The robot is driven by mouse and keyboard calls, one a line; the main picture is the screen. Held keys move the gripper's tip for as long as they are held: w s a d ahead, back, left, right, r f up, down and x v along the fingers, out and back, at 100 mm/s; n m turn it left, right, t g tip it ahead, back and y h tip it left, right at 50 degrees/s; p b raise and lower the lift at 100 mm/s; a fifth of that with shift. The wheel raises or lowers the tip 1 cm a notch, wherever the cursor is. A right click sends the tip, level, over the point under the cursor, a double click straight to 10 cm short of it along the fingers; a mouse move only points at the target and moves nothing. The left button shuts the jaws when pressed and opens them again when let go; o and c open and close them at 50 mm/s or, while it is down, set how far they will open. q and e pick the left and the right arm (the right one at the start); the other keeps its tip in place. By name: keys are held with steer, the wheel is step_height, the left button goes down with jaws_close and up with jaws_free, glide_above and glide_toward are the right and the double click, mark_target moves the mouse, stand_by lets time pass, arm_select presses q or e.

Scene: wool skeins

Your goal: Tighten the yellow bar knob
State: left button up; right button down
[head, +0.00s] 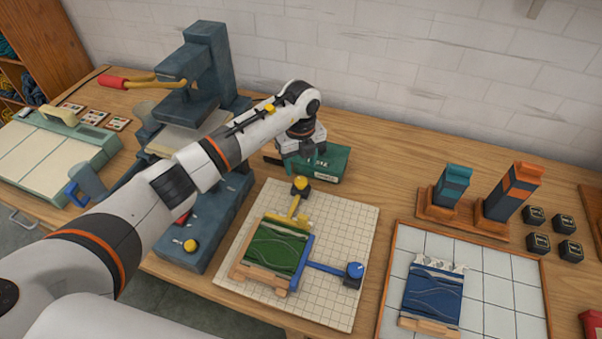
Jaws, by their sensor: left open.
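The yellow bar (293,210) stands at the far side of a jig on a white grid board (352,217). Its round yellow knob (300,183) is at the bar's far end. My left gripper (302,170) is open and points down, just above and behind the yellow knob in the picture. It appears apart from the knob; the exact gap is hard to tell. A green skein piece (273,250) lies in a wooden holder between the yellow bar and a blue bar (325,268) with a blue knob (355,269). My right gripper is out of view.
A green box (328,163) lies right behind my left gripper. A blue press (208,60) with a red handle stands left, partly behind my arm. A tiled tray (505,290) with a blue skein piece (432,294) is at right. Orange-and-blue blocks (512,192) stand behind it.

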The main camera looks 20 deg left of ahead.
mark_target(301, 180)
arm_select(q)
step_height(301, 180, down, 6)
steer(key=shift+r, duration=0.15)
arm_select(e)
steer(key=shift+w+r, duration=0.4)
arm_select(q)
steer(key=c, duration=1)
